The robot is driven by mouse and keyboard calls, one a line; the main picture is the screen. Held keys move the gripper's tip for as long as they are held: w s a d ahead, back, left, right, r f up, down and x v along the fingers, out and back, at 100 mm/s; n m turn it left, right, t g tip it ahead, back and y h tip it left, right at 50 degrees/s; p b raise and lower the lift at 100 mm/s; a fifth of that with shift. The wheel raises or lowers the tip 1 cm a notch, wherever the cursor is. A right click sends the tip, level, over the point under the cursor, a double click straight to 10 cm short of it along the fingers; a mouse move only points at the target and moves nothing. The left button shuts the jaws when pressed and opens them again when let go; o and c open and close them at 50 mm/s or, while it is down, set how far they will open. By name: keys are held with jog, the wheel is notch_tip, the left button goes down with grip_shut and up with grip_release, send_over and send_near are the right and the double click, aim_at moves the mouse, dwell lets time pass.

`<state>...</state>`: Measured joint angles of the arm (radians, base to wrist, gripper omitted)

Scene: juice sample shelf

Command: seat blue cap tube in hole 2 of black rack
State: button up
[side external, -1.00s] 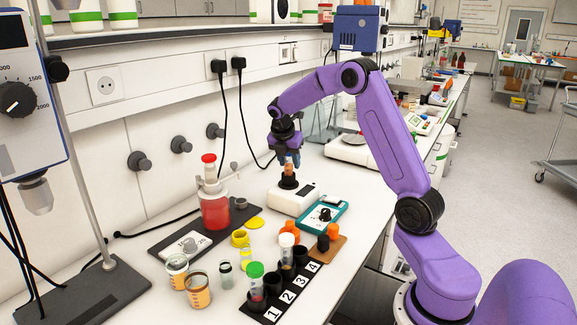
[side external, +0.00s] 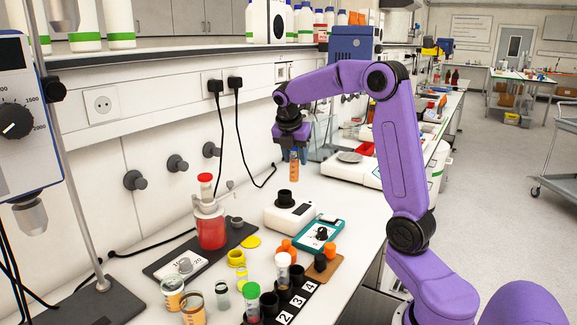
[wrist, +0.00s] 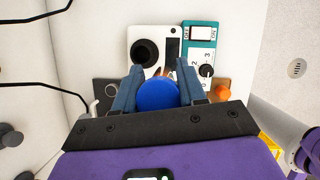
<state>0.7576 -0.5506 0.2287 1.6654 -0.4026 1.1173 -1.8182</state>
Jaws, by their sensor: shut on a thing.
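My gripper (side external: 293,151) is shut on the blue cap tube (side external: 294,172), which holds orange liquid and hangs about upright in the air. In the wrist view the round blue cap (wrist: 157,95) sits between the two fingers. The black rack (side external: 302,293) stands at the front, partly cut off by the picture's lower edge. A green cap tube (side external: 252,292) and a white cap tube (side external: 283,262) stand in it. Hole 2 (side external: 269,302), between them, looks empty.
A teal device (side external: 322,234) and a wooden block with orange and black pieces (side external: 330,268) stand between the white device and rack. A red bottle (side external: 210,222), yellow parts (side external: 237,258) and juice cups (side external: 193,306) stand to the left.

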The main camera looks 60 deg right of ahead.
jog(key=s+a+r, duration=0.5)
jog(key=s+r, duration=0.2)
jog(key=r, duration=0.2)
jog(key=s+a, duration=0.3)
jog(key=a, duration=1)
jog(key=s+a, duration=0.3)
jog(key=a, duration=1)
notch_tip(320, 180, down, 21)
jog(key=shift+w+d+f, duration=0.2)
jog(key=shift+w+d, duration=0.1)
jog(key=shift+d, duration=0.15)
jog(key=shift+f, duration=2.05)
jog(key=o, duration=1.1)
